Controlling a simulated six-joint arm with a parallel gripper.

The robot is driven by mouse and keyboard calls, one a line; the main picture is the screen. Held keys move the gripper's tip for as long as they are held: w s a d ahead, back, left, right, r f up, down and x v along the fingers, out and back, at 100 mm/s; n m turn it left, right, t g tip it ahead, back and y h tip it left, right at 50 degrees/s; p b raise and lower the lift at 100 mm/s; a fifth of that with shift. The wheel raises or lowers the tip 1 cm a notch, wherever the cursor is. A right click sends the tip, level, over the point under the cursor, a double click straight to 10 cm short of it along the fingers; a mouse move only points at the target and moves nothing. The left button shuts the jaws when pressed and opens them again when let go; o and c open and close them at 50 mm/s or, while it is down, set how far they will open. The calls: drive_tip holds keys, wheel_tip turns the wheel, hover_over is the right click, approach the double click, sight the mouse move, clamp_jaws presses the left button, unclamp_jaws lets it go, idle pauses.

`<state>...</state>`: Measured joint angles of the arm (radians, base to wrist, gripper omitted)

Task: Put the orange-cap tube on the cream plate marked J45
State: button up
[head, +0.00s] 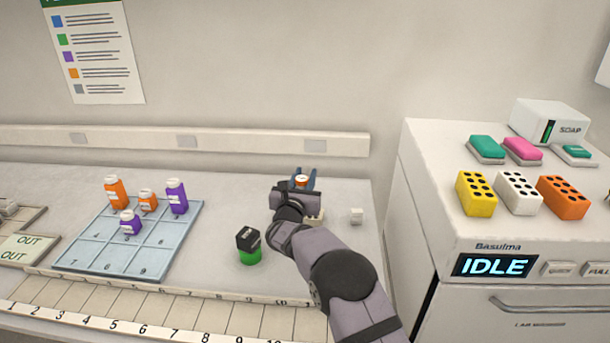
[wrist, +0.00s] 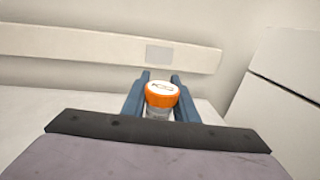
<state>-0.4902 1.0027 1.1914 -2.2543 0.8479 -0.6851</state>
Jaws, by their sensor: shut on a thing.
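My gripper (head: 303,179) has blue fingers shut on the orange-cap tube (head: 301,181), toward the back of the bench. In the wrist view the tube's orange cap with a white top (wrist: 162,93) sits between the two fingers, with a little of its clear body below. The rest of the tube is hidden by my gripper. I cannot read J45 anywhere. A small cream piece (head: 317,217) shows partly behind my arm, and I cannot tell whether it is the plate.
A blue numbered tray (head: 88,252) at left holds orange and purple bottles. A black-capped green bottle (head: 249,247) stands left of my arm. A numbered strip (head: 160,312) runs along the front. A white machine (head: 455,215) bounds the right side.

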drive_tip(key=shift+f+b, duration=0.2)
drive_tip(key=shift+b, duration=0.1)
drive_tip(key=o, duration=1)
drive_tip(key=shift+r, duration=0.1)
drive_tip(key=shift+s, duration=0.5)
drive_tip(key=s+a+b, duration=0.1)
drive_tip(key=s+b, duration=0.2)
drive_tip(key=s, duration=0.8)
drive_tip(key=shift+a, duration=0.25)
drive_tip(key=shift+r, duration=0.2)
